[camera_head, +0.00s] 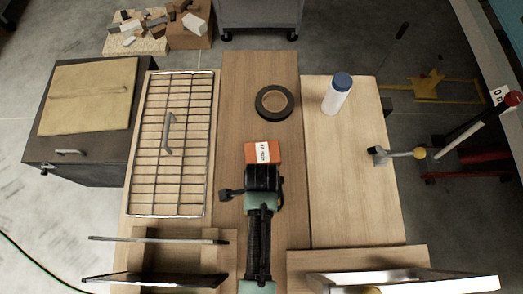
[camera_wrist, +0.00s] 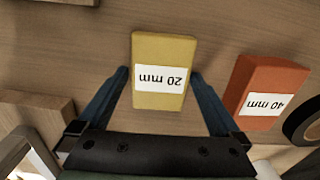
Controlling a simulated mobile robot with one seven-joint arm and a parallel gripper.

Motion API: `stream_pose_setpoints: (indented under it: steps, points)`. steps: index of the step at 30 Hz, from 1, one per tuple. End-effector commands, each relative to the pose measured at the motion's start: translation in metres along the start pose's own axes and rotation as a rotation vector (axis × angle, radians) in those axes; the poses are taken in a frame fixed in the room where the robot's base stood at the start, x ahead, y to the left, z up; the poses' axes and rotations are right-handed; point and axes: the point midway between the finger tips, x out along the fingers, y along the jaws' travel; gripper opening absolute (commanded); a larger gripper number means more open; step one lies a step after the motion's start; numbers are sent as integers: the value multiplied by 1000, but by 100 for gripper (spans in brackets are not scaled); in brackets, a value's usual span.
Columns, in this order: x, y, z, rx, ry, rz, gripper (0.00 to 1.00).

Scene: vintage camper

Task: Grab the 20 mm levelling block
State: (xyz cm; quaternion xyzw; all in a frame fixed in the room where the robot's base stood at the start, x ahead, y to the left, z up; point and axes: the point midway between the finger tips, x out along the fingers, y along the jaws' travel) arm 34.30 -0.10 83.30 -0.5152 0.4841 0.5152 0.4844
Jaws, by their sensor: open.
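The 20 mm levelling block (camera_wrist: 164,50) is yellow with a white label reading "20 mm", upside down in the wrist view. It lies on the wooden surface between the two blue fingers of my gripper (camera_wrist: 160,73). The fingers are open, one on each side of the block, with the right finger very close to its edge; I cannot tell whether it touches. In the head view my gripper (camera_head: 263,178) hides the yellow block.
An orange block (camera_wrist: 268,88) labelled "40 mm" lies just right of my gripper; it also shows in the head view (camera_head: 277,153). A black tape roll (camera_head: 287,101) and a blue-capped bottle (camera_head: 336,96) stand farther back. A wire rack (camera_head: 150,165) lies to the left.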

Motion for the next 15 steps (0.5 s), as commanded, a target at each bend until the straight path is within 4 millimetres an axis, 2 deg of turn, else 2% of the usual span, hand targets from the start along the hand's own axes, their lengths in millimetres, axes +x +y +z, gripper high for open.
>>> stream_pose_setpoints:
  steps: [3,15]
  points:
    - [0,0,0,0,0,0,98]
    - [-1,0,0,0,0,0,26]
